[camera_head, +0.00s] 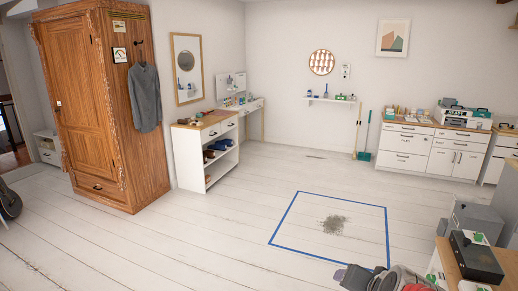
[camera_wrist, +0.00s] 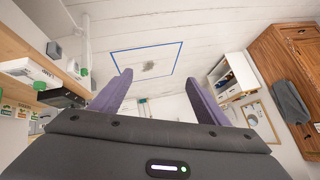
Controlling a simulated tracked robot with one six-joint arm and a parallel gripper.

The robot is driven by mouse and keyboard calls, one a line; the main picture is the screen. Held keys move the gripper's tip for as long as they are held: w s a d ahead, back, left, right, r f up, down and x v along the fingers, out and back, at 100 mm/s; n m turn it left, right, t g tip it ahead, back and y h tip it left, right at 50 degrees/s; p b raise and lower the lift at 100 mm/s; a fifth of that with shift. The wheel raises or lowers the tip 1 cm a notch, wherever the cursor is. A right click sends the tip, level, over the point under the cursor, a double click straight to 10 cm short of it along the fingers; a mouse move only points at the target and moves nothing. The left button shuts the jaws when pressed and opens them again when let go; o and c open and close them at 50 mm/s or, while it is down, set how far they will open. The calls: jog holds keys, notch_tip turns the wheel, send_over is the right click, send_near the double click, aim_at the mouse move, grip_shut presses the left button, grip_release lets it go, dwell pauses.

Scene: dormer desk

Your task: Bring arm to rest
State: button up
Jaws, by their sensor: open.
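My gripper (camera_wrist: 158,97) shows in the wrist view with two purple fingers spread wide apart. It is open, and nothing is between the fingers. Past the fingertips, the wrist view shows the blue taped square (camera_wrist: 172,64) on the floor with a grey patch (camera_wrist: 149,66) inside it. The head view does not clearly show my gripper. There the taped square (camera_head: 297,194) lies on the pale plank floor, with the grey patch (camera_head: 333,225) near its middle.
A wooden wardrobe (camera_head: 80,110) with a grey shirt (camera_head: 145,97) stands at left. A white shelf unit (camera_head: 187,150) is beside it. A black box (camera_head: 476,258) sits on a wooden surface at lower right.

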jog(key=s+a+r+n+g, duration=0.1)
jog(key=s+a+r+n, duration=0.1)
jog(key=s, duration=0.5)
jog(key=s+a+r+n+g+y, duration=0.1)
jog(key=s+a+n+g, duration=0.1)
jog(key=s+a+n, duration=0.2)
jog(key=s+a, duration=0.2)
jog(key=s, duration=0.1)
jog(key=shift+a+r+n, duration=0.15)
jog(key=shift+r+n, duration=0.15)
jog(key=shift+r, duration=0.05)
